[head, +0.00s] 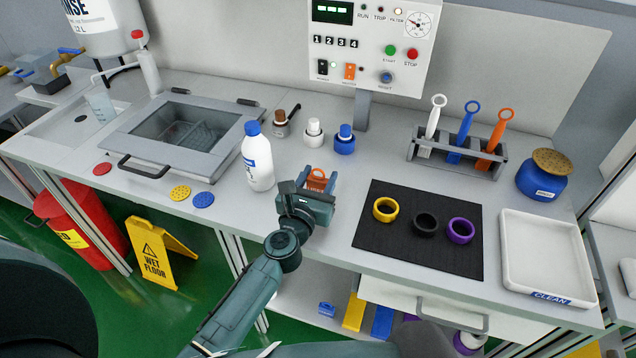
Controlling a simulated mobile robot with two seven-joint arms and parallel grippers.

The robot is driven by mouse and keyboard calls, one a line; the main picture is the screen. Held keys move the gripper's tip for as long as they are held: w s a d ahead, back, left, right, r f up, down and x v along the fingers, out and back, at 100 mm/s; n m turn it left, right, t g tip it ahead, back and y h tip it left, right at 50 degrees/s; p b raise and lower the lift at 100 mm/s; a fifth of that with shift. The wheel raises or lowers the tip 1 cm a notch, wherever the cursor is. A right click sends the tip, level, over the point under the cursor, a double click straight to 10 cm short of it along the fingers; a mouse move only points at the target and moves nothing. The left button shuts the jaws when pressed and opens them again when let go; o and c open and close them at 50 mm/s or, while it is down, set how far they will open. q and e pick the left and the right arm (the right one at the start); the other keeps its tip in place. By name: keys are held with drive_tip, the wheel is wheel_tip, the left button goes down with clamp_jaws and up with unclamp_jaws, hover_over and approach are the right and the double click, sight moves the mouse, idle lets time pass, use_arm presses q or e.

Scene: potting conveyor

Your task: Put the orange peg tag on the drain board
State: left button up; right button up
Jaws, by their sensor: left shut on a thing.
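My left gripper (313,190) is over the counter, right of the white bottle, and is shut on a small orange piece (317,178), which looks like the orange peg tag. Only its upper part shows beyond the jaws; the rest is hidden by the gripper. A flat dark board (393,232), which may be the drain board, lies to the right of the gripper. It carries yellow, black and purple rings. A white tray (540,233) labelled CLEAN lies farther right. My right gripper is not in view.
A white bottle with a blue cap (257,165) stands close left of the gripper. Two small capped bottles (314,134) stand behind it. A rack (456,156) holds white, blue and orange ring-handled tools. A blue jar (543,180) stands right.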

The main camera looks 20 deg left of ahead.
use_arm(q)
drive_tip(key=shift+f, duration=0.1)
drive_tip(key=o, duration=1.1)
drive_tip(key=shift+c, duration=0.2)
drive_tip(key=shift+s+r, duration=0.1)
drive_tip(key=shift+r, duration=0.15)
drive_tip(key=s, duration=0.5)
drive_tip(key=s+b, duration=0.1)
drive_tip(key=s, duration=0.5)
drive_tip(key=shift+a+f, duration=0.2)
drive_tip(key=shift+s+r, duration=0.15)
drive_tip(key=shift+s, duration=0.25)
